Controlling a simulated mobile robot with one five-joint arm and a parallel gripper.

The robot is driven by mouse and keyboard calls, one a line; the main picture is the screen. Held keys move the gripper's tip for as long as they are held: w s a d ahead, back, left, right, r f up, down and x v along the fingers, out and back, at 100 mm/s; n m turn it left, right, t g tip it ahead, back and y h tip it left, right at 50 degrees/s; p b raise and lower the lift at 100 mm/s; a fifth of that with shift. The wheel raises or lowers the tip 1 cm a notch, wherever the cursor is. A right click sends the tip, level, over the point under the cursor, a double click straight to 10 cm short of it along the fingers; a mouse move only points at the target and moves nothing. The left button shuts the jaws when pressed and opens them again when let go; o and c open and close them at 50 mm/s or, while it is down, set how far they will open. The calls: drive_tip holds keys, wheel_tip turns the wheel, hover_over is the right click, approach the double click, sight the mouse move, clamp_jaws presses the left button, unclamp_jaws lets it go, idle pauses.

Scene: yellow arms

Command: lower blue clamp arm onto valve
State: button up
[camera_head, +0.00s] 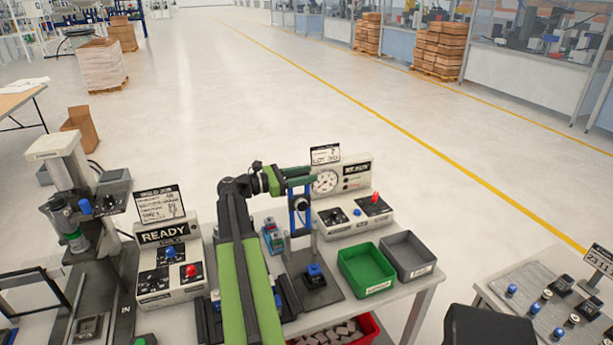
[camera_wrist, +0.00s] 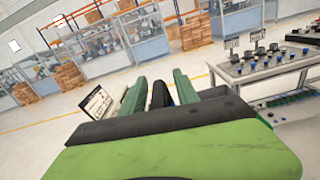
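The blue clamp arm (camera_head: 292,218) stands upright on its fixture on the workbench. The valve, with a blue top (camera_head: 314,270), sits on the dark fixture plate in front of and below the clamp arm. My gripper (camera_head: 301,178) is at the upper end of the clamp arm. In the wrist view my gripper's two green fingers (camera_wrist: 157,88) are apart, one on each side of a dark upright piece (camera_wrist: 159,97) with a little blue beside it. Gaps seem to show beside this piece. The valve is not visible in the wrist view.
A green bin (camera_head: 366,270) and a grey bin (camera_head: 408,256) stand right of the fixture. A control box with a gauge (camera_head: 326,181) and red lever is behind. Another control box marked READY (camera_head: 165,234) is at left. A red bin (camera_head: 367,328) sits below.

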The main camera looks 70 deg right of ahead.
drive_tip(key=shift+s+d, duration=0.2)
clamp_jaws()
idle(1.3)
